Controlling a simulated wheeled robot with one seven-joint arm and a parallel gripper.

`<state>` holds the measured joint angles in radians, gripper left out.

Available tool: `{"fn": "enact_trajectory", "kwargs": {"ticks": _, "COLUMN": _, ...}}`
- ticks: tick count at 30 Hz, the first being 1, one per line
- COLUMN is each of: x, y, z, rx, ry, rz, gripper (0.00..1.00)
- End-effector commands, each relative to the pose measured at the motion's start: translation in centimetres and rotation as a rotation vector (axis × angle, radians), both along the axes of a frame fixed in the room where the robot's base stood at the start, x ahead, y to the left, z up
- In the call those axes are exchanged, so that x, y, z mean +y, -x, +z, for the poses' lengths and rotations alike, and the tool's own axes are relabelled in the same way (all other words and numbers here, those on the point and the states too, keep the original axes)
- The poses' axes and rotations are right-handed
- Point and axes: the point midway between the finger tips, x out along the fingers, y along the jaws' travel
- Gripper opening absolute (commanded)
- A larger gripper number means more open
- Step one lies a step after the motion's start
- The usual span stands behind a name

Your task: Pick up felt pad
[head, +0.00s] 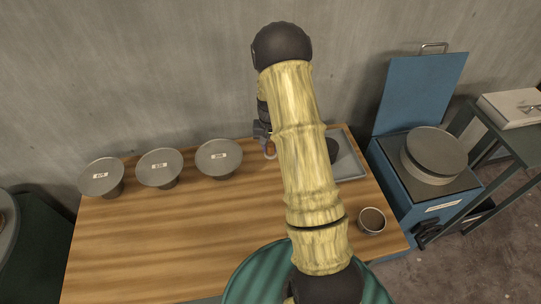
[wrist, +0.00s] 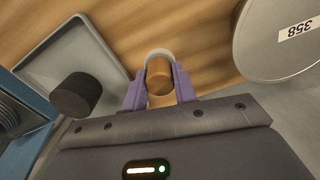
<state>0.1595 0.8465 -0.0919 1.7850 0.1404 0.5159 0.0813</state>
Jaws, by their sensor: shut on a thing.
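My gripper (wrist: 160,80) has its purple fingers closed on a brown cylinder (wrist: 159,76) with a paler rounded edge behind it. A dark, short cylinder (wrist: 76,96) stands in the grey tray (wrist: 62,48), to the left of my fingers in the wrist view. I cannot tell for certain which of the two is the felt pad. In the head view the gripper (head: 268,148) is by the tray's left side, mostly hidden behind my arm. The dark cylinder (head: 333,151) shows partly past the arm, in the tray (head: 350,168).
Several grey discs with labels (head: 219,157) stand on pedestals along the back left of the wooden table (head: 170,245). A small cup (head: 372,221) stands at the front right. A blue box (head: 420,75) with an open lid stands right of the table. The table's middle is clear.

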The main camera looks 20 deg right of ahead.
Motion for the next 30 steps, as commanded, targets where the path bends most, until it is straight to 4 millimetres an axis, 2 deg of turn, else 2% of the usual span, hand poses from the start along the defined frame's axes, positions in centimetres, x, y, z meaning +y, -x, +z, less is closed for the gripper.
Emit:
{"fn": "enact_trajectory", "kwargs": {"ticks": 5, "x": 0.03, "y": 0.03, "z": 1.13, "rx": 0.001, "ry": 0.0, "rz": 0.001, "gripper": 0.06}}
{"fn": "enact_trajectory", "kwargs": {"ticks": 19, "x": 0.01, "y": 0.03, "z": 1.19, "rx": 0.001, "ry": 0.0, "rz": 0.0, "gripper": 0.06}}
{"fn": "enact_trajectory", "kwargs": {"ticks": 20, "x": 0.02, "y": 0.02, "z": 1.19, "rx": 0.001, "ry": 0.0, "rz": 0.0, "gripper": 0.26}}
{"fn": "enact_trajectory", "kwargs": {"ticks": 22, "x": 0.02, "y": 0.02, "z": 1.18, "rx": 0.001, "ry": 0.0, "rz": 0.0, "gripper": 0.12}}
{"fn": "enact_trajectory", "kwargs": {"ticks": 23, "x": 0.02, "y": 0.02, "z": 1.18, "rx": 0.0, "ry": 0.0, "rz": 0.0, "gripper": 0.1}}
{"fn": "enact_trajectory", "kwargs": {"ticks": 30, "x": 0.01, "y": 0.03, "z": 1.18, "rx": 0.0, "ry": 0.0, "rz": 0.0, "gripper": 0.1}}
